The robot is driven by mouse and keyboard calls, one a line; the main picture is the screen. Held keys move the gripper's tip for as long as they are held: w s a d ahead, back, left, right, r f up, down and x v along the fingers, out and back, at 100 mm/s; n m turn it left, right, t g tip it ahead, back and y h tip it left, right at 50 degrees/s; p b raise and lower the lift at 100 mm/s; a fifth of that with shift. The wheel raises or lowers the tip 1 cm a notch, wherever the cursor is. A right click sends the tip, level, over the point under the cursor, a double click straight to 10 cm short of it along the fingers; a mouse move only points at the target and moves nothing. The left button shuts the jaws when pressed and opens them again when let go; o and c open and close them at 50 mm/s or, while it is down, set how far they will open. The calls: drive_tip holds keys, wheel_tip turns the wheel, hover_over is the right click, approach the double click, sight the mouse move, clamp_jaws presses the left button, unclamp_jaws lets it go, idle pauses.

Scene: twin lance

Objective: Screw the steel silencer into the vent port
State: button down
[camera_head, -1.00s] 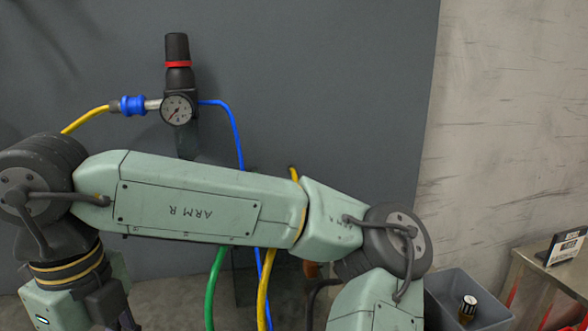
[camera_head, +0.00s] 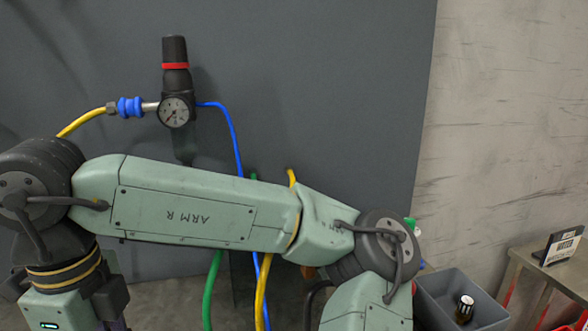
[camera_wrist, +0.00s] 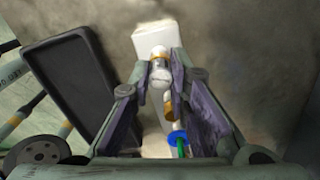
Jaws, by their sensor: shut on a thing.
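My gripper (camera_wrist: 164,70) is shut on a short silvery cylinder with brass-coloured bands, which looks like the steel silencer (camera_wrist: 160,76). It sits between the fingertips in the wrist view. A pale block (camera_wrist: 155,34) shows just beyond the fingertips; I cannot tell whether the silencer touches it. A brass-coloured piece (camera_wrist: 168,106) and a blue ring with a green part (camera_wrist: 178,138) show between the fingers, nearer the camera. In the head view my fingertips and the silencer are out of sight. I cannot make out the vent port in either view.
A regulator with a gauge (camera_head: 174,110) is on the grey panel, with yellow, blue and green hoses. A small sign (camera_head: 563,245) stands on a side table. A black tray (camera_wrist: 68,85) lies left of my gripper.

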drive_tip(key=m+b, duration=0.1)
drive_tip(key=m, duration=0.1)
drive_tip(key=shift+w+f+m, duration=0.1)
drive_tip(key=shift+m, duration=0.3)
drive_tip(key=m+b, duration=0.1)
drive_tip(key=m, duration=0.5)
drive_tip(key=shift+b, duration=0.4)
drive_tip(key=shift+m, duration=1.1)
drive_tip(key=shift+r+m+p, duration=0.2)
drive_tip(key=shift+m+p, duration=0.1)
drive_tip(key=shift+m, duration=1.1)
drive_tip(key=c, duration=1.8)
unclamp_jaws()
drive_tip(key=shift+f, duration=0.1)
drive_tip(key=shift+o, duration=0.5)
drive_tip(key=o, duration=0.5)
drive_tip(key=shift+c, duration=0.2)
